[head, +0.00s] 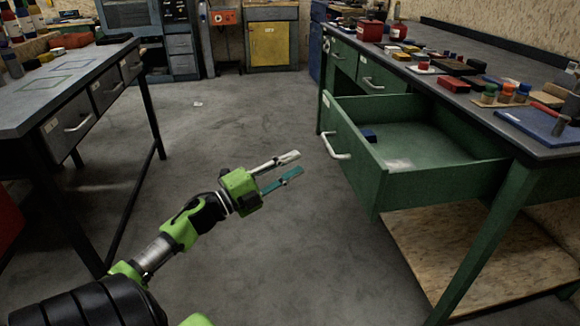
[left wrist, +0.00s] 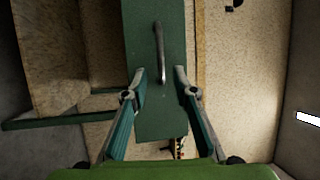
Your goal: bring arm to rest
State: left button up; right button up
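My left arm comes in from the lower left of the head view. Its gripper (head: 297,162) is open and empty, held over the bare floor to the left of the open green drawer (head: 352,155). The fingertips point toward the drawer's handle (head: 337,146) with a gap between. In the left wrist view the two fingers (left wrist: 160,78) are spread apart, with the green drawer front (left wrist: 160,110) and its handle (left wrist: 160,52) seen beyond and between them. My right gripper is not in view.
The green workbench (head: 450,85) at right carries many small items. A small blue object (head: 369,135) lies inside the drawer. A grey workbench (head: 50,95) stands at left. Cabinets, one yellow-fronted (head: 273,44), stand at the back.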

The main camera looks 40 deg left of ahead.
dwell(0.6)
